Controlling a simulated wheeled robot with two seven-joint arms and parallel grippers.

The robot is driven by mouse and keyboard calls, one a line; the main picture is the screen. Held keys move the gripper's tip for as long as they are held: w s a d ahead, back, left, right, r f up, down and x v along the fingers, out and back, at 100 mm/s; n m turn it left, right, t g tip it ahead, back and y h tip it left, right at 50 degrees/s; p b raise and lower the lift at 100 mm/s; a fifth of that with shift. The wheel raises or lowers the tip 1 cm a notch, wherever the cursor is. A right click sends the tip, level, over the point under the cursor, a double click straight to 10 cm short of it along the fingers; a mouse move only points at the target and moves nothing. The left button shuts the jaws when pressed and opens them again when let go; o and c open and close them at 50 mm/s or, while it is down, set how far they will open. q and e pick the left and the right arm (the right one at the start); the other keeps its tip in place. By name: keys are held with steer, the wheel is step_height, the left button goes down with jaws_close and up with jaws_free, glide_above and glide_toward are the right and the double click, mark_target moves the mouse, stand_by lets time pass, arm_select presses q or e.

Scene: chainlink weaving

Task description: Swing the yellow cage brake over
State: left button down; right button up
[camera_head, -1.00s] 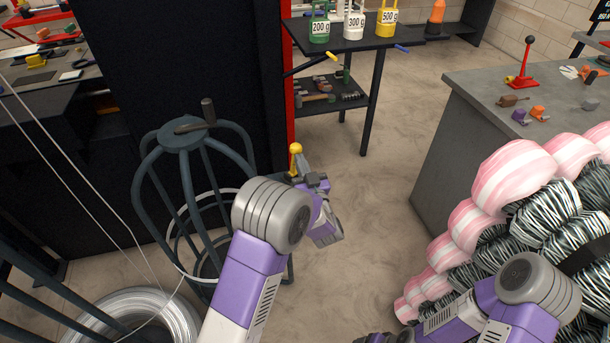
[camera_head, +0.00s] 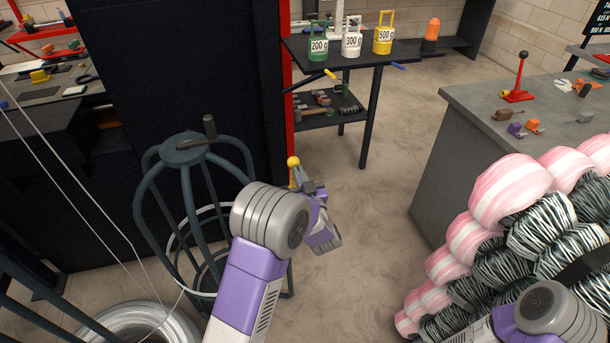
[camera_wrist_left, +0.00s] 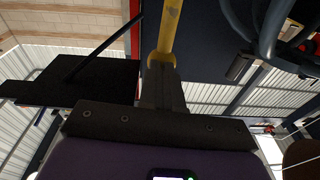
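The yellow cage brake is a lever with a round yellow knob (camera_head: 293,162), just right of the dark wire cage (camera_head: 183,155) in the head view. In the left wrist view its yellow bar (camera_wrist_left: 170,28) runs up from between my fingertips. My left gripper (camera_head: 299,182) is at the lever just below the knob. In the left wrist view its dark fingers (camera_wrist_left: 162,75) are close together around the yellow bar. The lever's lower end is hidden behind my left arm. My right arm shows at the lower right, its gripper out of frame.
A coil of wire (camera_head: 135,325) lies on the floor at lower left, with strands rising from it. A black cabinet (camera_head: 190,60) stands behind the cage. Pink and striped bundles (camera_head: 510,190) and a grey counter (camera_head: 450,150) are at right. Floor between is clear.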

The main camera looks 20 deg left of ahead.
arm_select(q)
steer(key=shift+a+r, duration=0.4)
steer(key=shift+a, duration=0.05)
steer(key=f+v, duration=0.1)
steer(key=v, duration=1.3)
steer(key=shift+d+p, duration=0.4)
steer(key=shift+d, duration=0.05)
steer(key=shift+f, duration=0.15)
step_height(320, 180, down, 19)
steer(key=s+m+g+h+p, duration=0.25)
steer(key=g+h, duration=0.25)
steer(key=h, duration=0.4)
steer(key=s+d+f+g+h, duration=0.2)
steer(key=s+g, duration=0.1)
steer(key=s, duration=0.3)
steer(key=s+d+f+m+g+h, duration=0.1)
steer(key=s+d+f+g+h, duration=0.1)
steer(key=s, duration=0.5)
steer(key=s+d+f+m+g+h, duration=0.1)
steer(key=s+d+f+g+h, duration=0.2)
steer(key=s, duration=0.3)
steer(key=shift+s+f+g+h+p, duration=0.3)
steer(key=shift+s+f+g+p, duration=0.15)
steer(key=shift+g, duration=0.15)
